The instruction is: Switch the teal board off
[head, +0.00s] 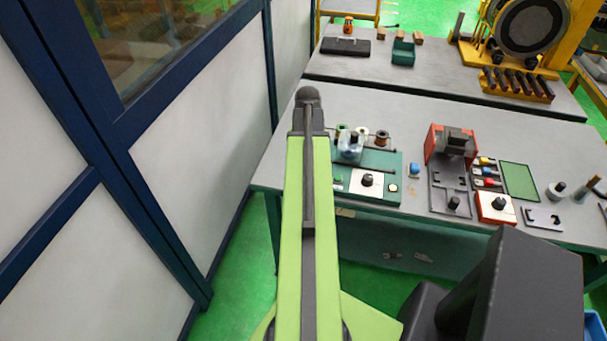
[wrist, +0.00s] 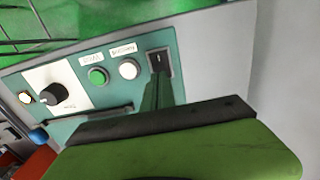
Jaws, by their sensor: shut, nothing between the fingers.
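The teal board (head: 382,160) lies near the table's left front edge, partly hidden by my arm in the head view. In the wrist view the board (wrist: 88,66) carries a green button (wrist: 97,76), a white button (wrist: 129,69), a black knob (wrist: 54,97) on a white plate and a pale yellow lamp (wrist: 25,98) that looks lit. A black rocker switch (wrist: 159,61) sits at its right end. My gripper (wrist: 157,84) is shut and empty, its tips just at the lower edge of the switch in the picture; I cannot tell whether they touch. The head view hides the fingers.
Wire spools (head: 382,137) stand behind the board. A red-and-grey fixture (head: 450,150) and a red box with a knob (head: 496,207) are to the right on the table. A blue-framed partition (head: 200,130) rises close on the left.

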